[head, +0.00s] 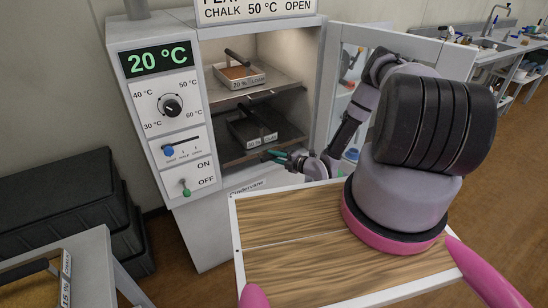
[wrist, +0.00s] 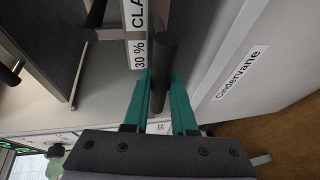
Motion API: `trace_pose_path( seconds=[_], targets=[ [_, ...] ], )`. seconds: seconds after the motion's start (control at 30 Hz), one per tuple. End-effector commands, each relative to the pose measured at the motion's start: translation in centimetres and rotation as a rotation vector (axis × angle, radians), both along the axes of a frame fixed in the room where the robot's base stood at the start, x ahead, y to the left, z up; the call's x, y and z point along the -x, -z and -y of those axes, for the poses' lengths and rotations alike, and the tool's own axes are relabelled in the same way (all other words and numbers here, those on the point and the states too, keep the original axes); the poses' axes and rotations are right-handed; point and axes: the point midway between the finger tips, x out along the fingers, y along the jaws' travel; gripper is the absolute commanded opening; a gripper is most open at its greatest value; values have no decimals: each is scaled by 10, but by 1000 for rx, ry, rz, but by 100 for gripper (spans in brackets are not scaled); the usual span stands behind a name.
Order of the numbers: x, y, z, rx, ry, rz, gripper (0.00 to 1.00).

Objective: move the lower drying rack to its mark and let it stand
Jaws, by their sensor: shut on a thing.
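The lower drying rack (head: 249,130) is a dark tray with a white label reading 30 % CLAY. It is on the lower shelf of the open drying cabinet. Its label (wrist: 137,42) shows close up in the wrist view. My gripper (head: 268,156) is low at the front of the cabinet opening, just below the label. In the wrist view the green fingers (wrist: 160,95) are shut on a dark bar (wrist: 163,55) beside the label, which appears to be the rack's handle. I cannot make out the mark in either view.
An upper rack (head: 238,75) labelled 20 % LOAM sits on the shelf above. The control panel (head: 170,106) is left of the opening, and the open cabinet door (head: 347,75) is to the right. A table (head: 85,262) with another labelled tray stands at lower left, near dark boxes (head: 70,215).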

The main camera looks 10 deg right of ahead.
Motion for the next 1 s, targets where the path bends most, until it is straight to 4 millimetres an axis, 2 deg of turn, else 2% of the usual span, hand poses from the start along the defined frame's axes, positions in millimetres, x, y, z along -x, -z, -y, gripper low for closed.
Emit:
trace_pose_path(
  seconds=[0.57, 0.67, 0.9, 1.0],
  targets=[
    [-2, -1, 0, 0, 0, 3, 0],
    [-15, 0, -5, 2, -3, 3, 0],
    [-61, 0, -20, 2, -2, 2, 0],
    [-70, 0, -23, 1, 0, 1, 0]
  ],
)
